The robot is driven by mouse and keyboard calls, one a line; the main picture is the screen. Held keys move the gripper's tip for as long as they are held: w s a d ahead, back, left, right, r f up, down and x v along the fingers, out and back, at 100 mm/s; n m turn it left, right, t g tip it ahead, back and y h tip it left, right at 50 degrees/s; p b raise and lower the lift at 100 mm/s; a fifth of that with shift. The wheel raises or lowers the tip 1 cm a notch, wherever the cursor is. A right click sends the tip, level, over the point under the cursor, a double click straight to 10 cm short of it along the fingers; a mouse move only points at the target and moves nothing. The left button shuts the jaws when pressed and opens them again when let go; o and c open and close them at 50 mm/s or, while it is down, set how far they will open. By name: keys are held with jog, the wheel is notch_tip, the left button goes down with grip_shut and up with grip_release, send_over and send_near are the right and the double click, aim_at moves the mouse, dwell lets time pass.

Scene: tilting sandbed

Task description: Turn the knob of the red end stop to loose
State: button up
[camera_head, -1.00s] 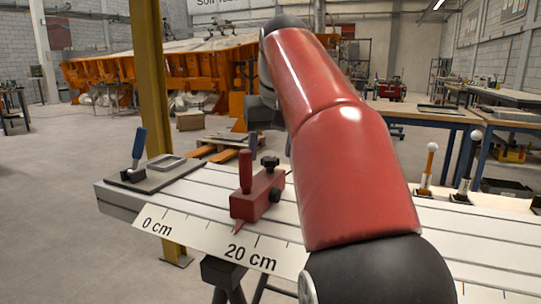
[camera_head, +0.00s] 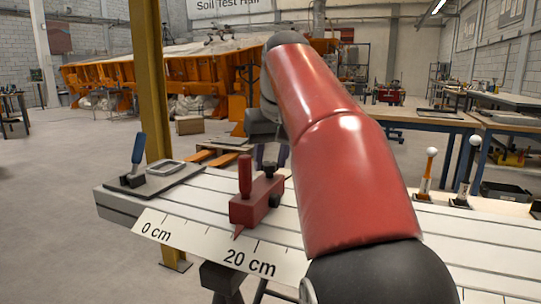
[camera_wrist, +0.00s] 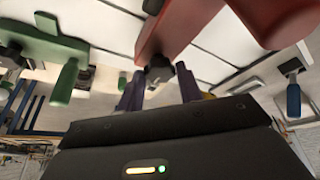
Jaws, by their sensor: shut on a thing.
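In the head view my red arm hides much of the bench to the right.
A plate with a blue-handled clamp (camera_head: 137,152) lies at the bench's left end. A green stop (camera_wrist: 50,45) shows in the wrist view. A yellow column (camera_head: 152,100) rises behind the bench.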

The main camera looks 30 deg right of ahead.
jog(key=shift+n, duration=0.3)
jog(key=o, duration=1)
jog(key=v, duration=0.7)
jog(key=shift+s+d+r, duration=0.1)
jog(key=shift+s+r, duration=0.1)
jog(key=shift+r, duration=0.15)
